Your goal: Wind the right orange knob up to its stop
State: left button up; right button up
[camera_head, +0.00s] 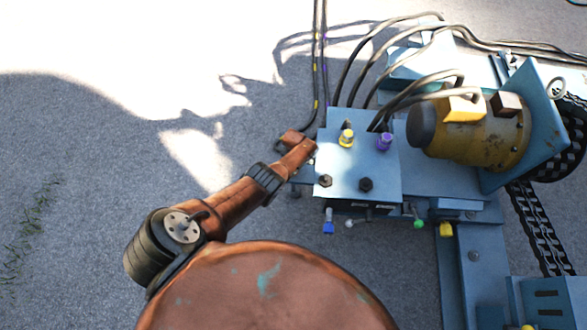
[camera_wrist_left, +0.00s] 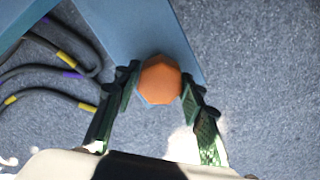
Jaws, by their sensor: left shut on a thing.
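In the left wrist view an orange faceted knob (camera_wrist_left: 160,73) sits at the edge of a blue panel (camera_wrist_left: 135,32). The dark green fingers of my left gripper (camera_wrist_left: 160,86) are on both sides of it, shut on the knob. In the head view my copper-coloured left arm reaches up to the left side of the blue control box (camera_head: 336,188). The fingers and the knob cannot be made out there. I cannot tell from these views how far the knob is turned. My right gripper is not in view.
The box top has a yellow fitting (camera_head: 346,138), a purple fitting (camera_head: 384,142) and black hoses (camera_head: 352,72). Small coloured levers, one blue (camera_head: 328,222) and one green (camera_head: 419,222), hang along its front. A yellow motor (camera_head: 470,135) is right.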

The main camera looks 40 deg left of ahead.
pick_arm(q)
jog(key=shift+n, duration=0.4)
jog(key=o, duration=1.1)
jog(key=shift+o, duration=0.2)
jog(key=shift+w+d+r, duration=0.15)
jog(key=shift+d+r, duration=0.15)
jog(key=shift+r, duration=0.35)
notch_tip(320, 180, up, 11)
jog(key=shift+s+a+f, duration=0.15)
jog(key=shift+s+a, duration=0.05)
jog(key=shift+a, duration=0.1)
